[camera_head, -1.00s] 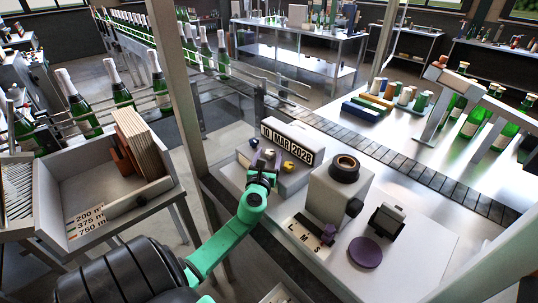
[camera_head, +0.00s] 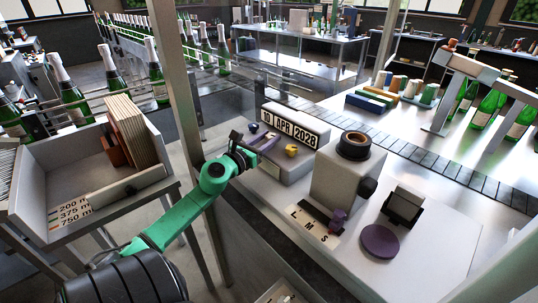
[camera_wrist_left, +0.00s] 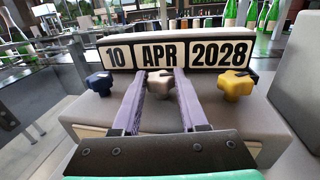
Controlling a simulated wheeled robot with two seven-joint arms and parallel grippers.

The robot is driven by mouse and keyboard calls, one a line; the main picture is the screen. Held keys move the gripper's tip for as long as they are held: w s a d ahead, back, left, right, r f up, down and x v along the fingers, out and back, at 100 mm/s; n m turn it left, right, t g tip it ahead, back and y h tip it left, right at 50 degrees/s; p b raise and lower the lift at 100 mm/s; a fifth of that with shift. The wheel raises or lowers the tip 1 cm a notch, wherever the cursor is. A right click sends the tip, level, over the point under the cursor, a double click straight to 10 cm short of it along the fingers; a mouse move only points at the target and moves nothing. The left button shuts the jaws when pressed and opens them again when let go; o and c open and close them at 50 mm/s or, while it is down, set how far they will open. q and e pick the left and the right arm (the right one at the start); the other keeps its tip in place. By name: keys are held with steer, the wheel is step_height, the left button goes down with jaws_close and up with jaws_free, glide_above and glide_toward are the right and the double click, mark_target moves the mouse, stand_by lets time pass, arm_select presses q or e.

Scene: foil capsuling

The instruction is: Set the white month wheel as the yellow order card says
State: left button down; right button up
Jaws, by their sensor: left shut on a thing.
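The date box (camera_head: 283,165) carries a display (camera_head: 291,125) reading 10 APR 2028, also clear in the left wrist view (camera_wrist_left: 178,53). Below it sit three knobs: blue (camera_wrist_left: 100,83) at left, the white month wheel (camera_wrist_left: 160,83) in the middle, yellow (camera_wrist_left: 236,84) at right. My left gripper (camera_head: 264,143) also shows in the left wrist view (camera_wrist_left: 161,92). Its two purple fingers are shut on the white wheel, one on each side, under APR. I cannot make out the yellow order card. My right gripper is not in view.
Right of the date box stands a grey block with a dark ring (camera_head: 354,146) on top. Near it are an L M S scale (camera_head: 309,226) and a purple disc (camera_head: 380,241). A conveyor (camera_head: 410,157) runs behind. A frame post (camera_head: 183,90) stands left of the box.

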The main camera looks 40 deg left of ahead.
arm_select(q)
steer(key=shift+f+h, duration=0.2)
steer(key=shift+h, duration=0.1)
steer(key=shift+r, duration=0.2)
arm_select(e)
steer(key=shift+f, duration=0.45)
arm_select(q)
steer(key=shift+c, duration=2.2)
jaws_free()
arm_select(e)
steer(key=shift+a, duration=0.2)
arm_select(q)
steer(key=shift+s, duration=0.1)
steer(key=s+d+b, duration=0.1)
steer(key=s+b, duration=0.2)
steer(key=s, duration=1.1)
steer(key=shift+s, duration=0.2)
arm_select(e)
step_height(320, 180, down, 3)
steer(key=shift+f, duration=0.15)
